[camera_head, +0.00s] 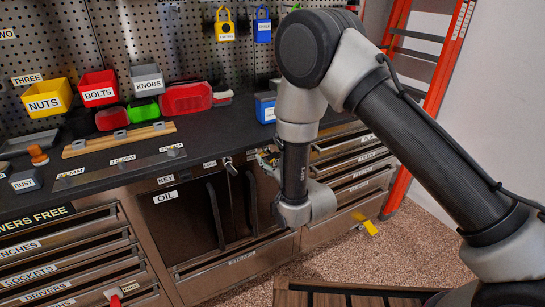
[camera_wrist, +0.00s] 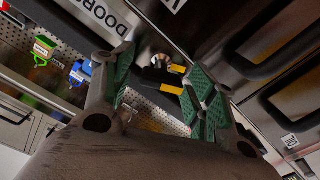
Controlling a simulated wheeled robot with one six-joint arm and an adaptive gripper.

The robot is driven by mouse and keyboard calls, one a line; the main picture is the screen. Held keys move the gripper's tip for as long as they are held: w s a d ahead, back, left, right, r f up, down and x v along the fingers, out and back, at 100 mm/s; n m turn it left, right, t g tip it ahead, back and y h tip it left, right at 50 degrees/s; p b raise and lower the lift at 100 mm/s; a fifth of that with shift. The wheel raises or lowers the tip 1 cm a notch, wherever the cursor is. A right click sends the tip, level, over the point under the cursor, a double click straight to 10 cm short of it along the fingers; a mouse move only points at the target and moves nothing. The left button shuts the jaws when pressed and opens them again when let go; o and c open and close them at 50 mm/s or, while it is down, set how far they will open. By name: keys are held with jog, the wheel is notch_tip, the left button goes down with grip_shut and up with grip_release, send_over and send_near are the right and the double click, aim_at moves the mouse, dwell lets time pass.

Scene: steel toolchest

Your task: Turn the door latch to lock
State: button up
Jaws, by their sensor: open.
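The door latch (camera_head: 230,168) is a small silver piece at the top of the cabinet doors, above the two dark handles, in the head view. The doors (camera_head: 180,225) look closed. In the wrist view a rounded silver piece (camera_wrist: 158,61), apparently the latch, lies beyond and between my fingertips, beside a black and yellow part. My gripper (camera_wrist: 162,72) is open, with green-padded fingers either side of that view's middle and nothing seen between the pads. In the head view my arm hides most of the gripper, right of the latch. Contact with the latch cannot be told.
Drawers flank the doors at left (camera_head: 70,265) and right (camera_head: 350,170). The worktop (camera_head: 220,135) above holds bins, a level and tools close to its edge. Padlocks hang on the pegboard (camera_head: 180,35). A red ladder (camera_head: 452,60) stands at right. The carpet in front is partly clear.

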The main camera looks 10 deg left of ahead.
jog(key=c, duration=1)
jog(key=shift+c, duration=0.2)
jog(key=m, duration=0.5)
jog(key=shift+d, duration=0.1)
jog(key=shift+m, duration=2.4)
jog(key=o, duration=1)
